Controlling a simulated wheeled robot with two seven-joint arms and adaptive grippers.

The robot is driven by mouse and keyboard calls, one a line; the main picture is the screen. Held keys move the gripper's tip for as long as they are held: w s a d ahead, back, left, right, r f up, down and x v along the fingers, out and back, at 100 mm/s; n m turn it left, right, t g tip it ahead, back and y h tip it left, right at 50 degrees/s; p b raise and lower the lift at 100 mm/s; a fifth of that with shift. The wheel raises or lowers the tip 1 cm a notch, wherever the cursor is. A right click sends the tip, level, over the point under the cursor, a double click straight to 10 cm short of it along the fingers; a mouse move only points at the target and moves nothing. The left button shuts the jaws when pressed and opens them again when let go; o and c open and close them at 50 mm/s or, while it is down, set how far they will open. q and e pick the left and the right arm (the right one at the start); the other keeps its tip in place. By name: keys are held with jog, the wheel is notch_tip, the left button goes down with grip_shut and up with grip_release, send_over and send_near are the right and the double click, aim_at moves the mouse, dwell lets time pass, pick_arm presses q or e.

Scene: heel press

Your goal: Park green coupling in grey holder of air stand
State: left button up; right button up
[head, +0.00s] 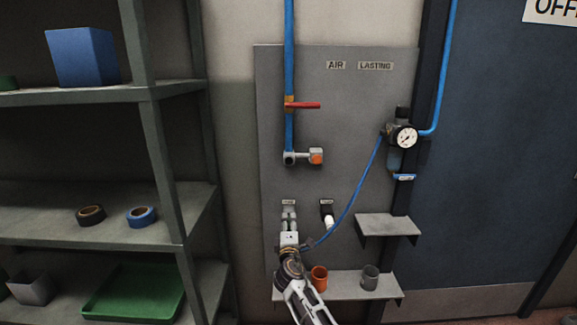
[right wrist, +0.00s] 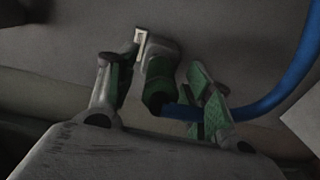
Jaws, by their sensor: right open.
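The green coupling (right wrist: 157,84) sits with its top end at the grey holder (right wrist: 164,50) on the panel, and the blue hose (right wrist: 297,70) runs from its lower end to the right. It looks seated in the holder, though the depth cannot be told. My right gripper (right wrist: 162,66) is open, with one finger on each side of the coupling and visible gaps. In the head view my right gripper (head: 289,220) is in front of the left holder, under a small label, and hides the coupling. My left gripper is not in view.
A second, dark holder (head: 326,207) with a white end is just right. The air panel (head: 350,130) carries a red-handled valve (head: 303,105) and a gauge (head: 404,137). Below, a shelf holds an orange cup (head: 319,278) and a grey cup (head: 370,277). Shelving (head: 165,205) stands left.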

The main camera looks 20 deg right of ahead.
jog(key=v, duration=0.6)
jog(key=shift+r, duration=0.1)
dwell(0.5)
